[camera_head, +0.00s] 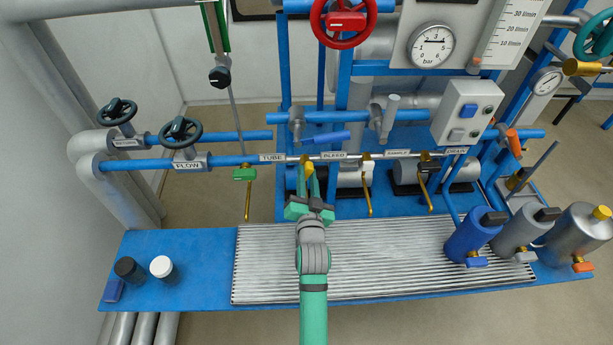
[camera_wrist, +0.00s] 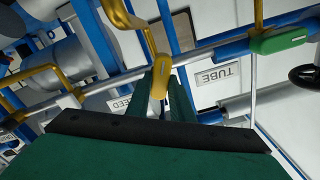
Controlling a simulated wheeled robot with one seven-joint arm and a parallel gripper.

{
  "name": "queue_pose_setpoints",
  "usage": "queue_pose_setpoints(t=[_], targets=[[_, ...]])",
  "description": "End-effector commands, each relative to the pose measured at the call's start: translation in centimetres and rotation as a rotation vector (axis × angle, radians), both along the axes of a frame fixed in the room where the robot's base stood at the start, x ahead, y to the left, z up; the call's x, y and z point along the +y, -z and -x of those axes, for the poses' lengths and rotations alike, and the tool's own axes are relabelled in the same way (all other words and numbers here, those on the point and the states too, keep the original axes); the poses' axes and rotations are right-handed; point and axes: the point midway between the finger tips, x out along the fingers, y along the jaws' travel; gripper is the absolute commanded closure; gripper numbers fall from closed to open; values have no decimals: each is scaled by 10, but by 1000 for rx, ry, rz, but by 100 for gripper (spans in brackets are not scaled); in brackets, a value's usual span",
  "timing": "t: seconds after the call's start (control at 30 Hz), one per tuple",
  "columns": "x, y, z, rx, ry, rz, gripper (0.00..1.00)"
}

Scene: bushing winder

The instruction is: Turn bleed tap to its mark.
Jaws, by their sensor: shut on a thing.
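The bleed tap (camera_head: 307,166) has a yellow lever and sits on the thin horizontal pipe, just left of the BLEED label (camera_head: 333,155). My gripper (camera_head: 309,184) is at the tap from below and is shut on its lever. In the wrist view the lever (camera_wrist: 158,68) runs down between the two green fingers of my gripper (camera_wrist: 164,96). The lever's lower end is partly hidden by the fingers. I cannot make out the tap's mark in either view.
A green-handled tap (camera_head: 245,174) is to the left, by the TUBE label (camera_head: 272,158). Brass taps stand by the SAMPLE label (camera_head: 397,153) and DRAIN label (camera_head: 457,151). A ribbed drain grate (camera_head: 380,260) lies below. Several cylinders stand at the right.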

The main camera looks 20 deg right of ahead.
Motion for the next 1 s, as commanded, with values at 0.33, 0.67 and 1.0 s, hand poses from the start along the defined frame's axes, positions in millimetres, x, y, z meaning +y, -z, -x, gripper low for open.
queue_pose_setpoints(t=[0.33,0.67,1.0], targets=[[-3,2,2,-90,2,-318,100],[-4,4,2,-175,3,-618,100],[-5,6,2,-252,3,-886,100]])
